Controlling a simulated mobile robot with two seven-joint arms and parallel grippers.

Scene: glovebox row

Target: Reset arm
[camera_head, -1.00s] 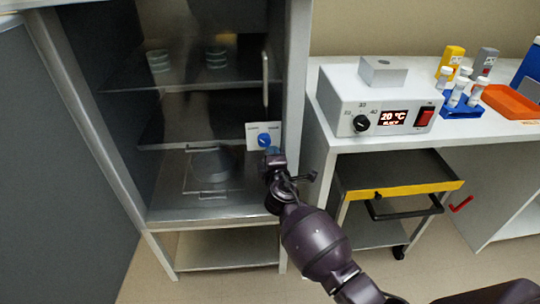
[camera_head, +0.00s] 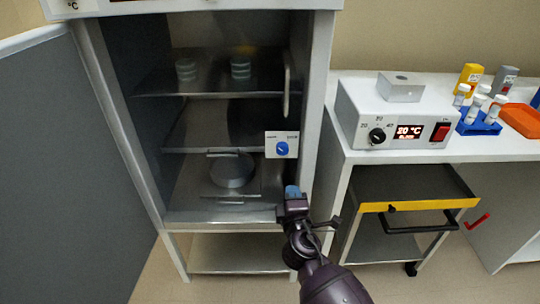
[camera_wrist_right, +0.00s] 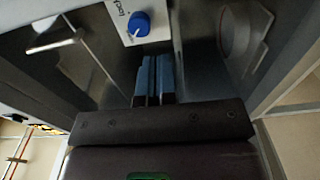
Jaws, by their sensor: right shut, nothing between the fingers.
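My right gripper (camera_head: 292,190) is shut and empty in the head view. Its blue fingertips lie just below a white plate with a blue knob (camera_head: 282,148) at the right edge of the cabinet opening. In the right wrist view the two blue fingers (camera_wrist_right: 153,76) lie side by side, apart from the blue knob (camera_wrist_right: 139,24) above them. My right arm reaches in from the bottom of the head view. My left gripper does not show.
The grey cabinet (camera_head: 170,217) holds a round metal piece (camera_head: 232,170) on its lower level and stacked dishes (camera_head: 241,67) on its top shelf. A heater box (camera_head: 393,112) stands on the right bench. A yellow-edged cart (camera_head: 420,205) is below.

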